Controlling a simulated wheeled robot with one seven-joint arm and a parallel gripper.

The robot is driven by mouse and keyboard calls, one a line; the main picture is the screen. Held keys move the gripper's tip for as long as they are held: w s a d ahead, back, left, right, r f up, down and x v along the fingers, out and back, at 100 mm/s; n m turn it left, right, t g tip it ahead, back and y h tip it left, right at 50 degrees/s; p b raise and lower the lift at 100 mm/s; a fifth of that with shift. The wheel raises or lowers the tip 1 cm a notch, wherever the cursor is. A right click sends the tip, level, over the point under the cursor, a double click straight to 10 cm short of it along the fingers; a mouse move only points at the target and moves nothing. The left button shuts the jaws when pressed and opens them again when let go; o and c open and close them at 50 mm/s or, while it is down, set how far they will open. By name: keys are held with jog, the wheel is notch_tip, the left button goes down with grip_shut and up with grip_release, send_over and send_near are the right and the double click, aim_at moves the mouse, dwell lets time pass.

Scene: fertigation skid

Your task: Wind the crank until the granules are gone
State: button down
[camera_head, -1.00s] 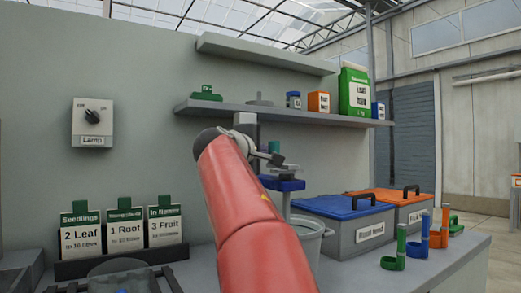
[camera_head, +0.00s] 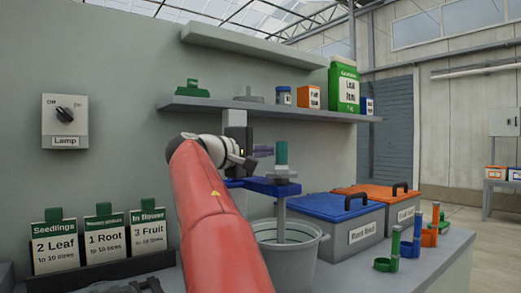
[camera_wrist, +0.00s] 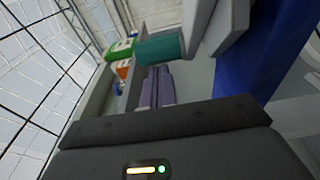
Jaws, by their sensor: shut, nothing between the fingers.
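The crank is a blue bar (camera_head: 264,187) with an upright green grip (camera_head: 281,153). It sits on a grey shaft over a grey bucket (camera_head: 290,257) on the bench. In the wrist view the green grip (camera_wrist: 165,48) lies just beyond my fingertips. My gripper (camera_head: 269,151) is shut and empty, its purplish fingers pointing at the grip from the left. The fingers also show in the wrist view (camera_wrist: 155,75). I cannot tell whether they touch the grip. No granules can be seen; the inside of the bucket is mostly hidden.
A blue-lidded bin (camera_head: 336,206) and an orange-lidded bin (camera_head: 378,196) stand right of the bucket. Green, blue and orange scoops (camera_head: 412,240) stand on the bench's right side. A shelf (camera_head: 270,109) with packets runs above. Label cards (camera_head: 105,238) stand at left.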

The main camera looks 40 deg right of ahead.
jog(key=shift+s+d, duration=0.15)
jog(key=shift+d, duration=0.65)
jog(key=shift+d, duration=0.1)
jog(key=s+a, duration=0.1)
jog(key=a, duration=0.6)
jog(key=shift+a+b, duration=0.35)
jog(key=shift+s, duration=0.1)
dwell(0.6)
